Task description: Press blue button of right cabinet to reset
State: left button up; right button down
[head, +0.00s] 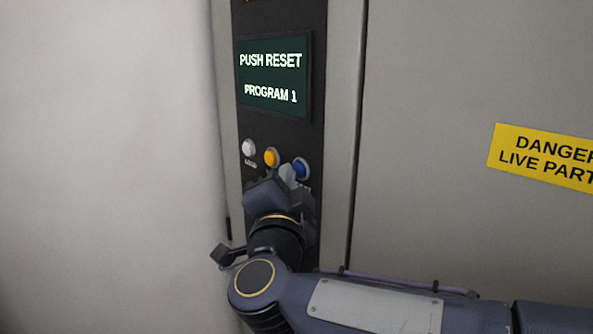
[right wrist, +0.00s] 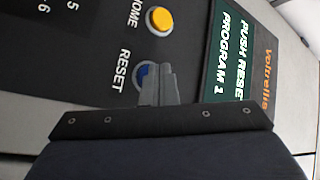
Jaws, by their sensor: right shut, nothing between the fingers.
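The blue button (head: 302,168) is the rightmost of the row on the dark panel of the cabinet. My right gripper (head: 289,172) is shut and empty, with its fingertips at the blue button's left side in the head view. In the right wrist view the blue button (right wrist: 143,74) is partly hidden behind the shut fingertips (right wrist: 165,72), beside the word RESET. I cannot tell whether the fingertips touch it. The screen (head: 274,76) above reads PUSH RESET, PROGRAM 1. My left gripper is not in view.
A yellow button (head: 271,157) and a white button (head: 248,148) sit left of the blue one. A yellow danger sign (head: 548,158) is on the cabinet door (head: 440,90) at the right. A plain pale surface (head: 110,150) fills the left.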

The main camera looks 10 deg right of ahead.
jog(key=shift+w+d, duration=0.2)
jog(key=shift+d, duration=0.05)
dwell(0.6)
jog(key=shift+s+a, duration=0.5)
jog(key=shift+a, duration=0.15)
jog(key=shift+a, duration=0.1)
jog(key=s+a, duration=0.1)
jog(key=a, duration=0.1)
jog(key=s+a, duration=0.2)
jog(key=shift+d, duration=0.1)
dwell(0.6)
